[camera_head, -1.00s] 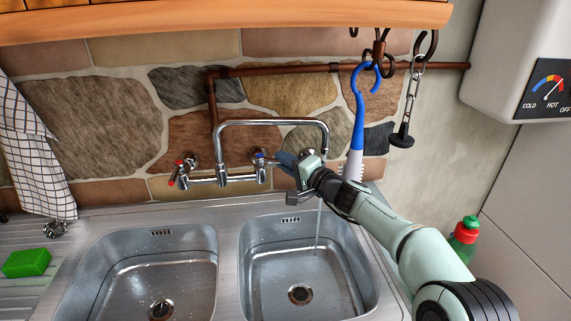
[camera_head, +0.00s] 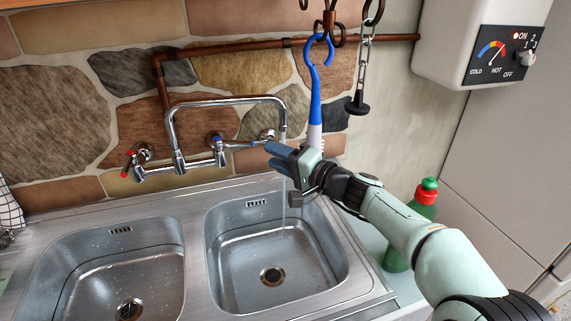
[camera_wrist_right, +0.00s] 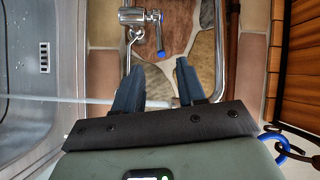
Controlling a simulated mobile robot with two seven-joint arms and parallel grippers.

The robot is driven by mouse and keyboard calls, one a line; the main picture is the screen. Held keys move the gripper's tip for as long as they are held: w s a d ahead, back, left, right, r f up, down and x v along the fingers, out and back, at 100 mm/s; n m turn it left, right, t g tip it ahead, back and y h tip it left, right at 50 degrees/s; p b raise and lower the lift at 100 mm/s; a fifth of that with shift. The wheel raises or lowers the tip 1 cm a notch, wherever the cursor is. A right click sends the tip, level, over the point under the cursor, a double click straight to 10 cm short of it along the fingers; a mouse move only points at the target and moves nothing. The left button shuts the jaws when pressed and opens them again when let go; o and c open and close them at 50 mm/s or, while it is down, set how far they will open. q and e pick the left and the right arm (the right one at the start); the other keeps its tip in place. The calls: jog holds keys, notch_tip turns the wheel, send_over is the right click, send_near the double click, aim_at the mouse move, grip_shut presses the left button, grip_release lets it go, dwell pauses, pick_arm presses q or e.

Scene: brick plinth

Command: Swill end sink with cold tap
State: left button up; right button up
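The chrome mixer tap on the stone wall has a swan-neck spout (camera_head: 225,101) turned over the right sink (camera_head: 270,240). A thin water stream (camera_head: 284,190) falls from it into that sink. The blue-marked cold tap (camera_head: 216,142) has a lever pointing right; it also shows in the right wrist view (camera_wrist_right: 160,18). The red-marked hot tap (camera_head: 132,158) is at the left. My right gripper (camera_head: 278,158) is beside the stream, right of the cold tap and apart from its body. In the right wrist view its fingers (camera_wrist_right: 157,82) are apart with nothing gripped. My left gripper is out of view.
The left sink (camera_head: 115,275) has wet spots. A blue-and-white brush (camera_head: 315,95) and a plug on a chain (camera_head: 357,100) hang above my right arm. A green bottle (camera_head: 424,200) stands behind the arm. A water heater (camera_head: 480,40) is at the upper right.

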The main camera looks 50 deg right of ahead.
jog(key=shift+s+d, duration=0.15)
jog(key=shift+s, duration=1.15)
dwell(3.1)
